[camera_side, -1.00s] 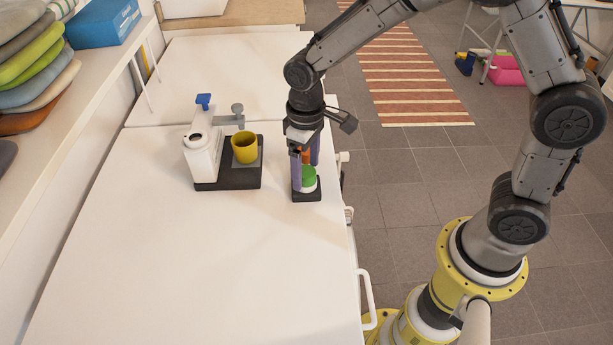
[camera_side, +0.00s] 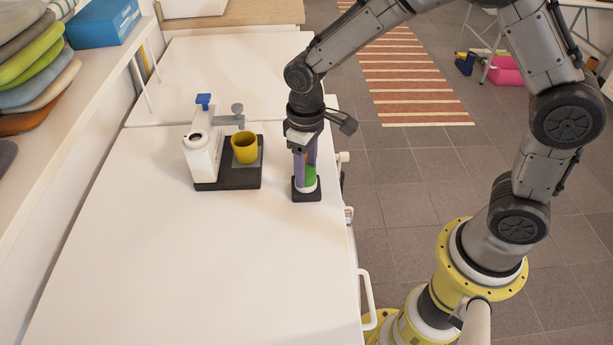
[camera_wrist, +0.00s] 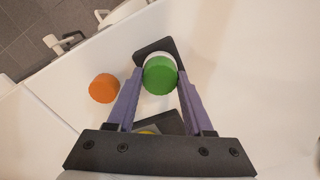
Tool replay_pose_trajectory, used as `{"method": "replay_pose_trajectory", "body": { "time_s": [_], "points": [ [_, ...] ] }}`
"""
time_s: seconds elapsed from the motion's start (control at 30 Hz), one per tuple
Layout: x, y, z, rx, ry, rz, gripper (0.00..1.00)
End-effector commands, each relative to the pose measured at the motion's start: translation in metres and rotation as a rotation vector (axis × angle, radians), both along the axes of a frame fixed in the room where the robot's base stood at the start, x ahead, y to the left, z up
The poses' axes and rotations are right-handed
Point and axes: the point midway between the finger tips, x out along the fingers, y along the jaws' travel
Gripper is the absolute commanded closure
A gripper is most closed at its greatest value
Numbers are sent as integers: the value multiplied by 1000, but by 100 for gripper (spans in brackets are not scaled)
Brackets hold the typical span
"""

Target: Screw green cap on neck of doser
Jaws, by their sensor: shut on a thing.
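The green cap (camera_side: 310,175) sits on a white round piece on a small black base (camera_side: 306,196), near the table's right edge. My gripper (camera_side: 304,170) points down and is shut on the cap. In the wrist view the purple fingers (camera_wrist: 161,78) hold the green cap (camera_wrist: 160,76) from both sides, with the white piece partly hidden under it. The doser (camera_side: 203,155) is a white upright body to the left, with an open dark-rimmed neck (camera_side: 195,137) on top.
A yellow cup (camera_side: 245,148) stands on the doser's black base (camera_side: 228,183), with a blue lever (camera_side: 203,101) behind. An orange round thing (camera_wrist: 103,88) lies beside my gripper in the wrist view. The table's front (camera_side: 200,270) is clear. Shelves with cushions stand at left.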

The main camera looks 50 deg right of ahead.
Motion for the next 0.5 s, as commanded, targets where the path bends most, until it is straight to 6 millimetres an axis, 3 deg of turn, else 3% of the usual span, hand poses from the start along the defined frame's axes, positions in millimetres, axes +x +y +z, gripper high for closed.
{"method": "replay_pose_trajectory", "body": {
  "time_s": [0.5],
  "points": [
    [0,0,6,1,-2,0,100]
  ]
}}
